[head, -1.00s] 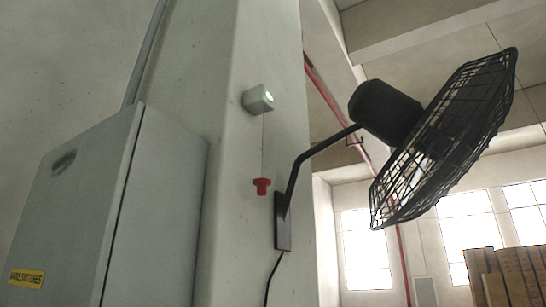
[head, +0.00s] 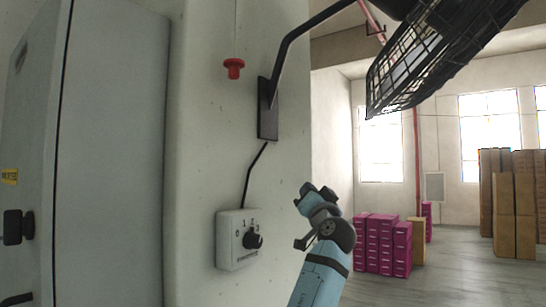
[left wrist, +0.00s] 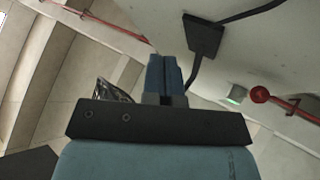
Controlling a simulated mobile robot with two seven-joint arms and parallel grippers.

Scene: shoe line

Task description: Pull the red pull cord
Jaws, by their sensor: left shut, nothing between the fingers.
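The red pull handle (head: 234,68) hangs on a thin cord (head: 236,32) in front of the pale pillar, left of the fan's bracket plate (head: 268,108). In the left wrist view it appears as a red knob (left wrist: 260,95) at the right, beside a small box with a green light (left wrist: 235,95). My left gripper (head: 316,192) is in the lower middle of the head view, below and to the right of the handle and apart from it. Its fingers (left wrist: 164,60) are closed together with nothing between them. My right gripper is not in view.
The black fan (head: 430,55) juts out at upper right. A dial switch box (head: 238,240) is on the pillar low down, with a cable above it. A grey cabinet (head: 110,150) stands at left. Magenta boxes (head: 380,243) and brown stacks (head: 513,205) are far behind.

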